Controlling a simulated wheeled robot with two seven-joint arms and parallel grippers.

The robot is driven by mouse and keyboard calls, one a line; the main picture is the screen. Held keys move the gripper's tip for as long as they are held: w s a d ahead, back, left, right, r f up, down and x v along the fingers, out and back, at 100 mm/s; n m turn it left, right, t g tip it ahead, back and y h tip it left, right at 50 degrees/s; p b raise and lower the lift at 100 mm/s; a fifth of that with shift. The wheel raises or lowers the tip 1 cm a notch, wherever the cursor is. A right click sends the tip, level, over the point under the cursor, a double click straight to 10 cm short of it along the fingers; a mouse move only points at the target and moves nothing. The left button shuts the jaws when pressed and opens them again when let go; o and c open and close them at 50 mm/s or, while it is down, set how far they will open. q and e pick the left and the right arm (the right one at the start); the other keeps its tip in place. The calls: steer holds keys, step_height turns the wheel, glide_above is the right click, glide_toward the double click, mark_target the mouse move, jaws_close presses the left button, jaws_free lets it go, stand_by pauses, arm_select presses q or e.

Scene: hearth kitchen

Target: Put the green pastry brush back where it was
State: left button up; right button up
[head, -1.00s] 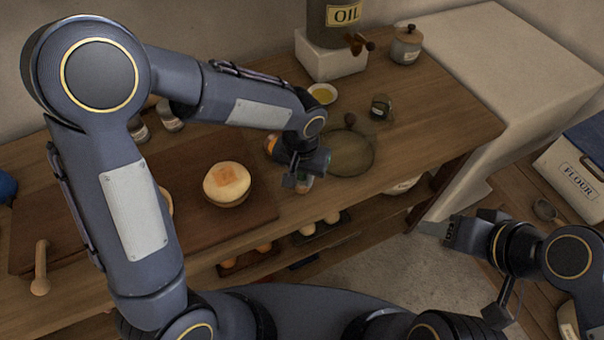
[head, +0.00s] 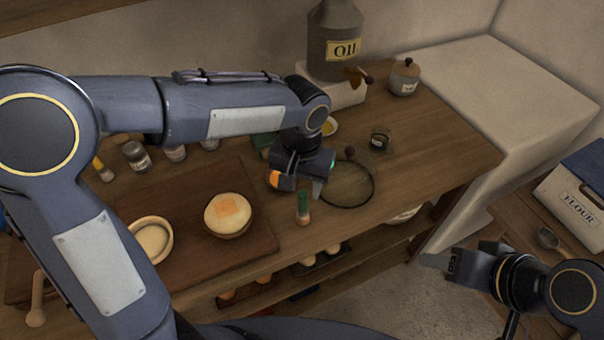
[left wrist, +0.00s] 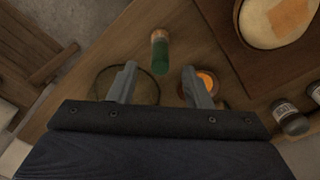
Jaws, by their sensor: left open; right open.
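The green pastry brush (head: 304,207) has a green handle and a pale tan lower end. It seems to stand upright on the wooden counter, right of the cutting board and beside a dark round ring (head: 350,196). It also shows in the left wrist view (left wrist: 160,55), beyond the fingertips. My left gripper (head: 300,186) is open and empty, behind and above the brush and apart from it. Its two fingers show in the left wrist view (left wrist: 160,82). My right gripper (head: 438,262) is open and empty at the right, away from the counter.
An orange-filled container (left wrist: 207,80) stands close to one left finger. A cutting board (head: 190,200) bears a topped round item (head: 228,213) and a bowl (head: 150,240).

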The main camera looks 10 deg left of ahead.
arm_select(q)
steer(key=shift+r, duration=1.5)
steer(key=shift+s+a+r, duration=0.1)
steer(key=shift+a+r, duration=0.05)
steer(key=shift+a, duration=0.15)
steer(key=s+a+r+n+t+h, duration=0.1)
steer(key=s+a+r+n+h, duration=0.15)
steer(key=s+a, duration=0.55)
steer(key=s+a+f+n+t+h, duration=0.1)
steer(key=s+a+f+n+t, duration=0.1)
steer(key=s+a+t, duration=0.2)
steer(key=s+a, duration=0.3)
steer(key=shift+s+a+f, duration=0.15)
steer(key=shift+s, duration=0.25)
